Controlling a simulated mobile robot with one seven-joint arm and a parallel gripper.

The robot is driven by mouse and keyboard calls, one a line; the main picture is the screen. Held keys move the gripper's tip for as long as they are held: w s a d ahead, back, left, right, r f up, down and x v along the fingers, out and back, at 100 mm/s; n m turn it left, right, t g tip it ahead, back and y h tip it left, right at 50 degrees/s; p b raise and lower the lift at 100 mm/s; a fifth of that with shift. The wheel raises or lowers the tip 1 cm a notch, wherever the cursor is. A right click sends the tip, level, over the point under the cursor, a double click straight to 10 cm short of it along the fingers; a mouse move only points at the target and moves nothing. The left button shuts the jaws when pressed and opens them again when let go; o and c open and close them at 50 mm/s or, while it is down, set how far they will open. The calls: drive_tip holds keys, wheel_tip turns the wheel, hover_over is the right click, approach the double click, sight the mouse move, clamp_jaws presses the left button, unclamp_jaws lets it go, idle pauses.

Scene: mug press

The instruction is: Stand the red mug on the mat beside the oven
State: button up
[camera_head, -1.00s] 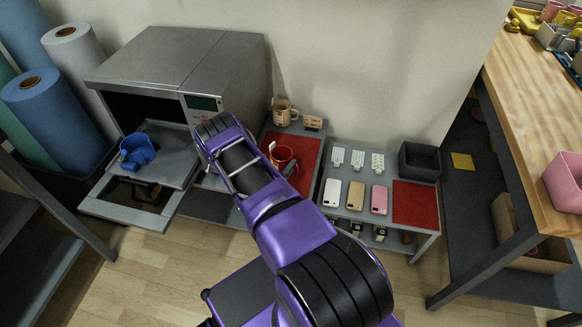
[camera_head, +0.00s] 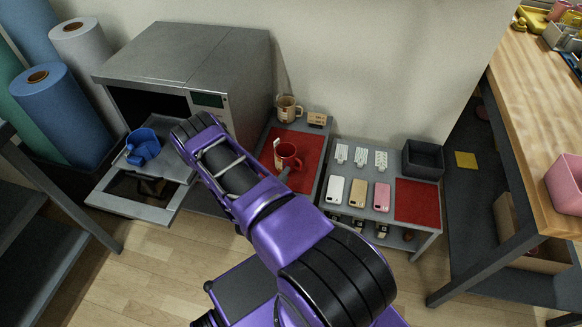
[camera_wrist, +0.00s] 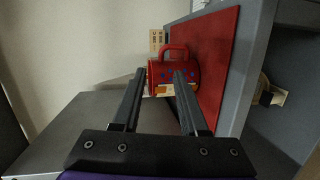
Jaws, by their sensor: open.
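The red mug (camera_head: 290,152) stands upright on the red mat (camera_head: 311,149) on the low grey table, right of the oven (camera_head: 182,62). In the wrist view, the mug (camera_wrist: 160,76) lies sideways in the picture, its base against the mat (camera_wrist: 219,50) and its handle at the picture's top. It has blue dots and a pale band. My gripper (camera_wrist: 161,72) is open. One fingertip overlaps the mug's body in the picture and the other lies just left of its rim; I cannot tell if either touches. In the head view, my purple arm hides most of the gripper.
The oven door hangs open with a blue mug (camera_head: 142,146) on it. Phones (camera_head: 358,193), a dark bin (camera_head: 422,159) and another red mat (camera_head: 417,203) lie right. Fabric rolls (camera_head: 62,112) stand left.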

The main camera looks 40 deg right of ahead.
drive_tip(key=shift+v, duration=1.65)
